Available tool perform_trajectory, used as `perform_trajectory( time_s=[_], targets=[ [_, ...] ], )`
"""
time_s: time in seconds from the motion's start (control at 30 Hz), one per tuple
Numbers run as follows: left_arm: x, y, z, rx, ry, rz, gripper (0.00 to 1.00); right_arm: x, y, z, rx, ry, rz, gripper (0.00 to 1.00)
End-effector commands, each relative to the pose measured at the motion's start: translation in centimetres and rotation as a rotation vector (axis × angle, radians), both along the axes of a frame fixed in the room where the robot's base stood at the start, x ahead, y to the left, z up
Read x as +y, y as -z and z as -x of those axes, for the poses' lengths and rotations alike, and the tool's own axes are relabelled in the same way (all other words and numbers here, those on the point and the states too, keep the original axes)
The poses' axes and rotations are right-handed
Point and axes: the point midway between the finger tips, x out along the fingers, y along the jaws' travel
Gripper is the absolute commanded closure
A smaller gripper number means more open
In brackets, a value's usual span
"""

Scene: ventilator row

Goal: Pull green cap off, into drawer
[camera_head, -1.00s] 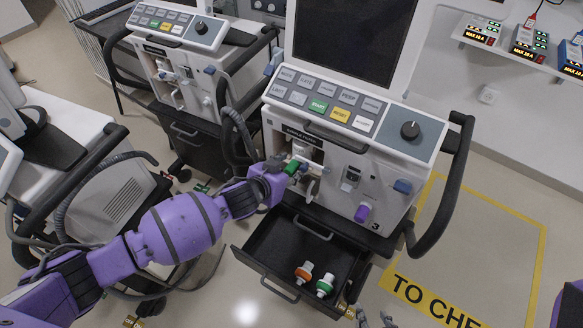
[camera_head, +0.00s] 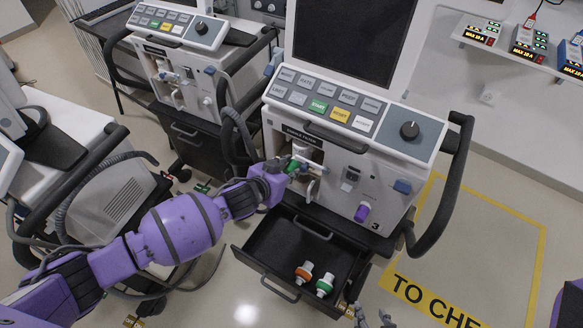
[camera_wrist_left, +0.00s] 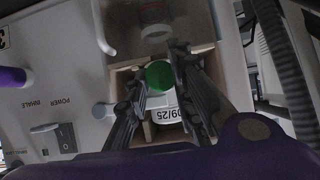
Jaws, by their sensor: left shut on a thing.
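The green cap (camera_head: 293,166) is at the recessed opening in the front of the middle ventilator (camera_head: 335,190). In the left wrist view the round green cap (camera_wrist_left: 159,75) sits between the fingertips. My left gripper (camera_head: 288,168) is shut on it; its fingers partly hide the cap, and I cannot tell if it is still seated. The black drawer (camera_head: 265,243) below is pulled open. In it lie a white piece with an orange ring (camera_head: 304,272) and one with a green ring (camera_head: 325,285). My right gripper (camera_head: 374,318) shows only its tips, apart and empty, at the bottom edge.
A purple knob (camera_head: 362,212) and a blue part (camera_head: 402,187) stick out of the ventilator front to the right. A black side handle (camera_head: 455,185) curves at its right. A second ventilator (camera_head: 190,75) stands behind left. A yellow-taped floor area (camera_head: 480,250) is clear.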

Motion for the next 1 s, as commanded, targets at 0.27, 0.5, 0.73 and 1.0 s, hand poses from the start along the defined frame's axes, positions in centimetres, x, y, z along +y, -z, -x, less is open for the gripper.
perform_trajectory(
  time_s=[0.27,0.5,0.73,1.0],
  targets=[
    [0.3,0.0,0.4,0.001,0.000,-0.001,1.00,-0.1,-0.4,-0.3,-0.007,-0.001,0.002,0.60],
    [0.5,0.1,0.8,0.002,-0.001,0.000,1.00,-0.3,-0.6,-0.4,-0.011,-0.005,0.007,0.60],
    [0.7,0.1,1.1,0.004,-0.001,-0.001,1.00,-0.5,-0.8,-0.6,-0.014,-0.009,0.011,0.60],
    [1.2,0.0,1.9,0.001,-0.001,0.000,1.00,-0.4,-1.6,-1.1,-0.028,-0.009,0.010,0.60]
  ],
)
